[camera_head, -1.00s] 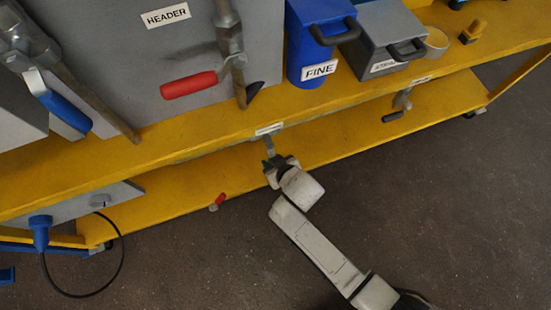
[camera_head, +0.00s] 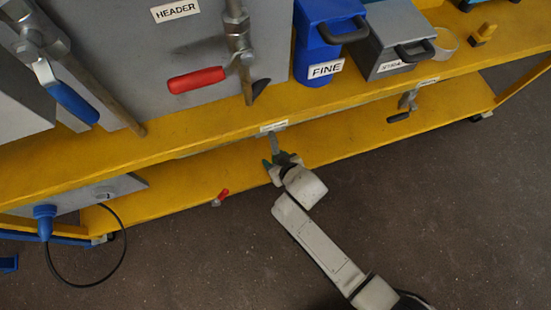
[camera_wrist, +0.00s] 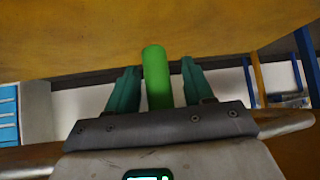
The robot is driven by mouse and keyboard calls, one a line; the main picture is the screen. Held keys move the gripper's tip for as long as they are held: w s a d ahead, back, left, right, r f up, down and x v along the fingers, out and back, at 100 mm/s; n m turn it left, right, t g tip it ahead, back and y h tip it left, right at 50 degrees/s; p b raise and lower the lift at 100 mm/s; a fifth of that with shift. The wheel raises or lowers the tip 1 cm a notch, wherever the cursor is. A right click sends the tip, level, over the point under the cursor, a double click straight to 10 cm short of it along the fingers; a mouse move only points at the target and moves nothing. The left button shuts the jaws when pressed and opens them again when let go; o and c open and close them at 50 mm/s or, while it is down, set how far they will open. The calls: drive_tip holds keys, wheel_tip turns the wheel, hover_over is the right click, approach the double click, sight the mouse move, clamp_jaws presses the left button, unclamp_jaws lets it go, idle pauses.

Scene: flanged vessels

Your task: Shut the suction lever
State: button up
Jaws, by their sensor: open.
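My gripper (camera_head: 274,160) is under the front edge of the yellow bench, just below a grey metal lever part (camera_head: 274,143) that hangs beneath a small white label (camera_head: 273,127), too small to read. In the wrist view my gripper (camera_wrist: 158,82) has its two teal fingers apart, one on each side of a bright green handle (camera_wrist: 157,75). Gaps show between the handle and both fingers, so it is not gripped. No readable label shows which lever is the suction one; the handle's far end and pivot are hidden in the wrist view.
Above stand a red-handled lever (camera_head: 196,80), a blue-handled lever (camera_head: 68,95), a blue FINE box (camera_head: 318,50) and a grey box (camera_head: 390,45). A black-handled lever (camera_head: 398,117) hangs to the right. A yellow lower shelf (camera_head: 350,145) lies behind my gripper.

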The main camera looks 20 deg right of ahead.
drive_tip(key=p+v, duration=0.3)
drive_tip(key=v, duration=0.7)
drive_tip(key=shift+s+r, duration=0.2)
drive_tip(key=shift+s, duration=0.05)
drive_tip(key=shift+d, duration=0.1)
drive_tip(key=shift+c, duration=0.2)
idle(0.8)
